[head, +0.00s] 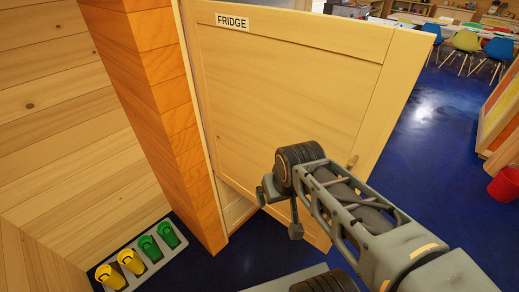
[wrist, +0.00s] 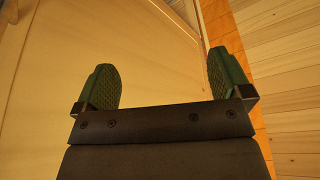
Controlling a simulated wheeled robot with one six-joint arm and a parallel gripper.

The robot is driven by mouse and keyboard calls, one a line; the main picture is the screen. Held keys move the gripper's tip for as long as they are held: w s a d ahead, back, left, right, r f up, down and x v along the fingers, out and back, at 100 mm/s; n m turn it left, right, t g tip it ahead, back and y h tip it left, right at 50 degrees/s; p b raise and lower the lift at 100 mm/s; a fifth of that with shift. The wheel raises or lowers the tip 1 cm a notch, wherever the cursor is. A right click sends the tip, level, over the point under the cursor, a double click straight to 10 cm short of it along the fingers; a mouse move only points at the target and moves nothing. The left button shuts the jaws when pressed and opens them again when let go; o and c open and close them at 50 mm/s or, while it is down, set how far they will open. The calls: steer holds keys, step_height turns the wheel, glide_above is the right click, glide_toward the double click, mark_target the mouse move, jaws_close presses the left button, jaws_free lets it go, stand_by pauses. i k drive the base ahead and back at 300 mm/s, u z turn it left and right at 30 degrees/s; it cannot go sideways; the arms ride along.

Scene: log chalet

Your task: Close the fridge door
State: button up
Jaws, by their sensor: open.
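The fridge door (head: 290,90) is a pale wooden panel with a FRIDGE label (head: 233,22) at its top left. It stands open, its right edge out over the blue floor. My gripper (head: 278,208) is in front of the lower left part of the door, and my arm hides some of the panel. In the wrist view my gripper (wrist: 162,72) has its two green pads wide apart with nothing between them. Door panel (wrist: 60,60) fills the view's left and middle; contact cannot be told.
An orange wooden post (head: 165,110) stands left of the door. Yellow and green bins (head: 150,248) sit on the floor at lower left. A red bucket (head: 505,184) is at far right. Chairs (head: 466,42) and tables are at the back. Blue floor (head: 425,135) right of the door is clear.

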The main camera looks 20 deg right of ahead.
mark_target(268, 79)
steer(key=k, duration=0.5)
steer(key=z, duration=0.7)
steer(key=k, duration=0.45)
steer(key=u, duration=1.25)
steer(key=i, duration=0.5)
